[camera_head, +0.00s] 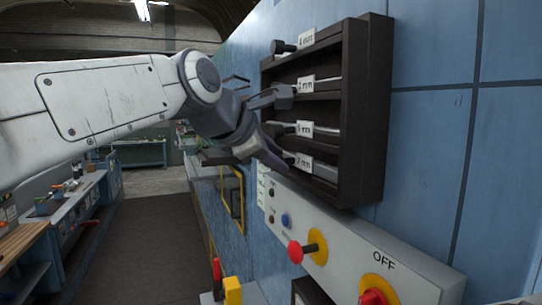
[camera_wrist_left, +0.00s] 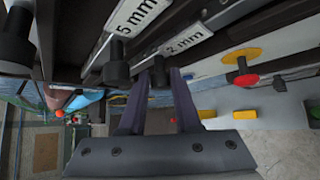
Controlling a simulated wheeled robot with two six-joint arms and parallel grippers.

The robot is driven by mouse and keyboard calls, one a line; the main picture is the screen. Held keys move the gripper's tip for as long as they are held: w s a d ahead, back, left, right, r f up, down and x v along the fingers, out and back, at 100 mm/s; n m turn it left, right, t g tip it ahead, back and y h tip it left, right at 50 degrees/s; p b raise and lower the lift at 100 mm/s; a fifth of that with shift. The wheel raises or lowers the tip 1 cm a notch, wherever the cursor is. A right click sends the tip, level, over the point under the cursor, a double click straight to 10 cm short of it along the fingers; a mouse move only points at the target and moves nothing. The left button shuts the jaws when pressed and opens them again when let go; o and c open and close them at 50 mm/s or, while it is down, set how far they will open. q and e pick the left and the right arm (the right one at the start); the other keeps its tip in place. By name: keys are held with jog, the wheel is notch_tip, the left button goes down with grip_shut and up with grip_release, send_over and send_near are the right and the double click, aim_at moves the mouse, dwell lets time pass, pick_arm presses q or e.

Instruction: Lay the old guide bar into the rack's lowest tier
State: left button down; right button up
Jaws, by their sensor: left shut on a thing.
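The dark rack (camera_head: 362,110) hangs on the blue wall, with several tiers that each hold a bar with a dark end knob and a white label. In the lowest tier lies a grey bar (camera_head: 326,171), which I take to be the old guide bar, behind a "2 mm" label. My left gripper (camera_head: 282,162) is at this tier's left end, shut on the bar's dark knob (camera_wrist_left: 159,74). In the left wrist view the knob sits between my two fingers (camera_wrist_left: 159,82), beside the "2 mm" label. My right gripper is not in view.
A control panel (camera_head: 350,242) with a red knob on a yellow base (camera_head: 305,250) juts out just below the rack. The "5 mm" bar's knob (camera_wrist_left: 116,65) is close above my fingers. Workbenches (camera_head: 60,215) stand at the left; the floor between is clear.

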pick_arm(q)
jog(key=shift+f+b, duration=0.65)
jog(key=shift+f, duration=0.1)
jog(key=c, duration=0.5)
grip_release()
jog(key=b+v, duration=0.2)
jog(key=v, duration=0.8)
jog(key=shift+s+a+r+b, duration=0.1)
jog(key=shift+s+r+b, duration=0.1)
jog(key=shift+b, duration=0.1)
jog(key=shift+f, duration=0.15)
